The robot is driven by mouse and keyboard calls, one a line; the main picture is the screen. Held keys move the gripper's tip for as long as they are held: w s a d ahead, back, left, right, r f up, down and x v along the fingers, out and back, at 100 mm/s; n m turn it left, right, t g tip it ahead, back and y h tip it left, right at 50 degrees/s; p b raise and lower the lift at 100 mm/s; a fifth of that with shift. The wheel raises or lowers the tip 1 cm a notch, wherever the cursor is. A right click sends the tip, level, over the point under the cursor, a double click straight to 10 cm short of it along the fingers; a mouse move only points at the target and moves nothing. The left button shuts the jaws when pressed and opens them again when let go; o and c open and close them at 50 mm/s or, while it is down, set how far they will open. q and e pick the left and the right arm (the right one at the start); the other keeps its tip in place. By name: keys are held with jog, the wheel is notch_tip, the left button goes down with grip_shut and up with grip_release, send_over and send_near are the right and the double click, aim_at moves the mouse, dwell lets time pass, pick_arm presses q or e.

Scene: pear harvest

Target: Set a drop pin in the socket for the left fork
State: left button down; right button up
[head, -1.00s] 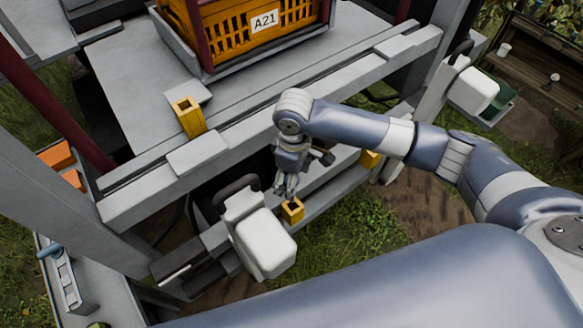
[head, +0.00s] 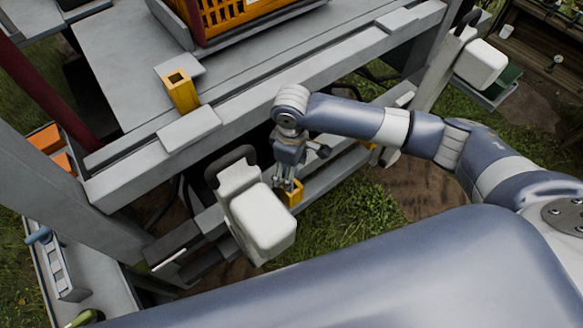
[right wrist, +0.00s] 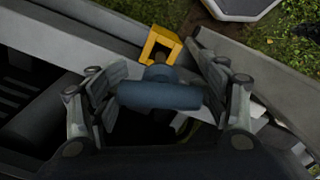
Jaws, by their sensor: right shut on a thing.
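My right gripper (head: 287,183) is low over the lower grey rail, beside a yellow square socket (head: 294,194). In the right wrist view my right gripper (right wrist: 162,78) is shut on a drop pin (right wrist: 160,95) with a thick blue crossbar handle. The pin's darker end points at the open mouth of the yellow socket (right wrist: 174,52) and overlaps it. I cannot tell how far the end is inside. A second yellow socket (head: 181,93) stands on the upper beam, and another (head: 368,146) is partly hidden behind my right arm. My left gripper is not in view.
A white box-like unit with a dark handle (head: 262,222) stands close left of the socket. A similar white unit (head: 481,64) is at the far right. An orange crate (head: 222,15) sits on the grey deck (head: 115,50). A blue-ended item (head: 38,235) lies at the left.

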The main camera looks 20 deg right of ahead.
jog(key=shift+f+b, duration=1.55)
jog(key=shift+f, duration=1.6)
jog(key=o, duration=1.3)
jog(key=shift+o, duration=0.5)
jog(key=shift+r, duration=0.1)
